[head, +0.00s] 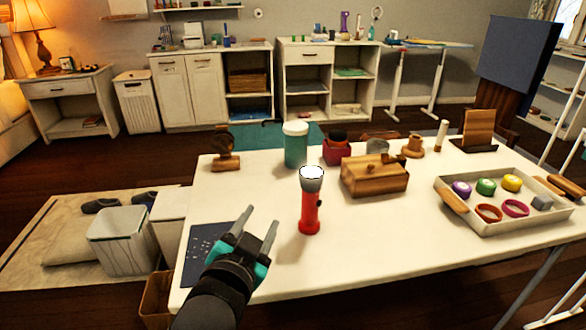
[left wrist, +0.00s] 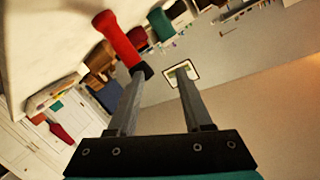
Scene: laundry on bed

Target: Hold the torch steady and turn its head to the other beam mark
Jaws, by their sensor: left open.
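The red torch (head: 309,212) stands upright on the white table, its grey head (head: 312,180) and pale lens facing up. A small dark button shows on its right side. No beam mark can be made out. My left gripper (head: 261,219) is open and empty, left of the torch, with its fingers pointing up and away. In the left wrist view the torch's red body (left wrist: 121,43) lies slanted, and its dark head end (left wrist: 144,71) appears at one fingertip of my gripper (left wrist: 160,74). I cannot tell whether they touch. My right gripper is not in view.
A wooden box (head: 375,181) stands right of the torch, and a green canister (head: 295,146) behind it. A tray (head: 490,224) of small items fills the right side. A dark mat (head: 200,252) lies at the left edge. The table's front middle is clear.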

